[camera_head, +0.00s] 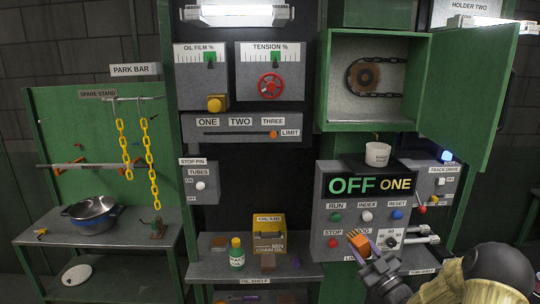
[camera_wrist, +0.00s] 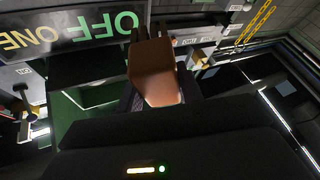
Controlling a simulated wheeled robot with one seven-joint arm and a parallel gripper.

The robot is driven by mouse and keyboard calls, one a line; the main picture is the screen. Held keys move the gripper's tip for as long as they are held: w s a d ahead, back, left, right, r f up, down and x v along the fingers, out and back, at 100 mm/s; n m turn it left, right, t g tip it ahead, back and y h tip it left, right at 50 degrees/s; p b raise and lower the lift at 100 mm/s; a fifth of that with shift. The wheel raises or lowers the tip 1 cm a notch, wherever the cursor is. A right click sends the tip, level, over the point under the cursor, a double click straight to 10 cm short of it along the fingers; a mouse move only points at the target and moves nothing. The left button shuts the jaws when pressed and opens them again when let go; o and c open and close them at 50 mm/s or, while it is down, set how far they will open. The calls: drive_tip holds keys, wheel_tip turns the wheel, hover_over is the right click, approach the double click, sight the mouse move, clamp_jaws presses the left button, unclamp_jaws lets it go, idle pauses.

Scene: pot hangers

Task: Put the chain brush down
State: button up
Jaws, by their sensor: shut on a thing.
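The chain brush, an orange-brown block with dark bits at its top, shows in the head view (camera_head: 357,240) and in the wrist view (camera_wrist: 155,72). My gripper (camera_head: 362,247) is shut on it and holds it up in front of the OFF ONE control panel (camera_head: 323,212), near its lower buttons. From the head view I cannot tell how far the brush is from the panel. In the wrist view the brush sticks out beyond the dark gripper body, and the fingers are mostly hidden.
The spare stand at left holds a pot (camera_head: 91,214). A green cabinet door (camera_head: 468,90) stands open at upper right. A white cup (camera_head: 377,154) sits above the panel.

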drive_tip(key=s+a+f+m+h, duration=0.2)
drive_tip(key=s+a+f+h, duration=0.1)
drive_tip(key=f, duration=0.5)
drive_tip(key=s+a+f+m+t+h, duration=0.1)
drive_tip(key=s+a+f+h, duration=0.2)
drive_tip(key=f, duration=0.6)
drive_tip(key=s+a+f+m+t+h+b, duration=0.1)
drive_tip(key=s+a+f+h, duration=0.3)
drive_tip(key=f, duration=0.5)
drive_tip(key=shift+s+a+f+m, duration=0.2)
drive_tip(key=shift+s+a+m, duration=0.05)
drive_tip(key=shift+a+m, duration=0.5)
drive_tip(key=shift+w+d, duration=0.1)
drive_tip(key=shift+d, duration=0.15)
